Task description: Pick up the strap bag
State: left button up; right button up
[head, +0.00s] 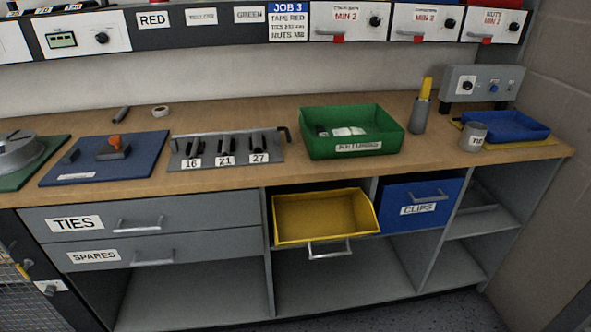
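I cannot make out a strap bag for certain. A green bin (313,148) labelled RETURNS stands on the workbench and holds small whitish and dark items (346,131). They are too small to tell whether one is a strap bag. A yellow bin (291,236) with a handle sticks out from the shelf below the bench; its visible inside looks empty. Neither of my grippers is in view.
On the workbench (300,183) are a blue mat (70,165), a grey tool rack (223,163), a grey holder (419,116), a grey cup (473,134) and a blue tray (516,124). A CLIPS bin (400,190) and the TIES drawer (190,213) look shut. Lower shelves are empty.

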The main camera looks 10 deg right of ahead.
aim_at(350, 131)
jog(key=z, duration=0.45)
jog(key=k, duration=0.45)
jog(key=z, duration=1.1)
jog(key=k, duration=1.25)
jog(key=z, duration=0.7)
jog(key=i, duration=1.45)
jog(key=u, duration=1.45)
jog(key=i, duration=1.1)
jog(key=u, duration=1.25)
